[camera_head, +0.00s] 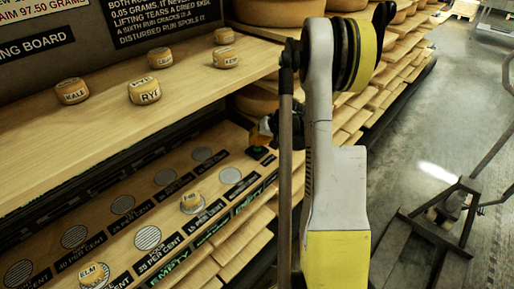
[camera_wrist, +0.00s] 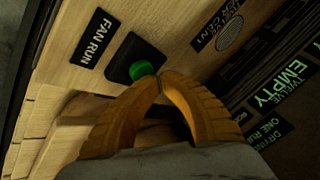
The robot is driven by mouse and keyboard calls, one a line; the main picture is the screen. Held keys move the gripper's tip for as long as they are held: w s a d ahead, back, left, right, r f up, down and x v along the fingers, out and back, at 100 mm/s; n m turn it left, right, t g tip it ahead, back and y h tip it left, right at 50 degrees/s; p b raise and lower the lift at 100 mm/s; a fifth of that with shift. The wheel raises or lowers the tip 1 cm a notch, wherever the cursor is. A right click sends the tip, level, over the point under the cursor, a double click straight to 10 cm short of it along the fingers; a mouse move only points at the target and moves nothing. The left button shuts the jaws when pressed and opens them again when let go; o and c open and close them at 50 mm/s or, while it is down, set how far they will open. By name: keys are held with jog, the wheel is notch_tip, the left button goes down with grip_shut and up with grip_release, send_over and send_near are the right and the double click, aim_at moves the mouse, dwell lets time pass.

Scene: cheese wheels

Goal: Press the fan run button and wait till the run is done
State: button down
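The fan run button is a round green button (camera_wrist: 142,69) on a black base (camera_wrist: 124,58), beside a black "FAN RUN" label (camera_wrist: 97,38) on the wooden board. My gripper (camera_wrist: 160,77) has its two orange fingers together at the tips, with nothing between them. In the wrist view the tips overlap the button's lower right edge; I cannot tell whether they touch it. In the head view my gripper (camera_head: 262,132) is partly hidden behind my arm, just above the green button (camera_head: 259,153).
Small labelled cheese wheels (camera_head: 145,91) stand on the upper shelf. On the lower board, one wheel (camera_head: 192,203) sits near the middle and another (camera_head: 93,275) at the front left, among round grates (camera_head: 148,238). Large cheese wheels (camera_head: 265,10) fill the shelves behind. A dark metal cart (camera_head: 440,235) stands right.

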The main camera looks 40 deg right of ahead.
aim_at(254, 146)
jog(key=shift+f+b, duration=0.35)
jog(key=shift+f, duration=0.05)
jog(key=shift+r, duration=0.1)
dwell(0.5)
jog(key=shift+r+p, duration=0.55)
jog(key=shift+r, duration=0.25)
jog(key=shift+r+p, duration=1.55)
jog(key=shift+r, duration=1)
jog(key=shift+f, duration=0.1)
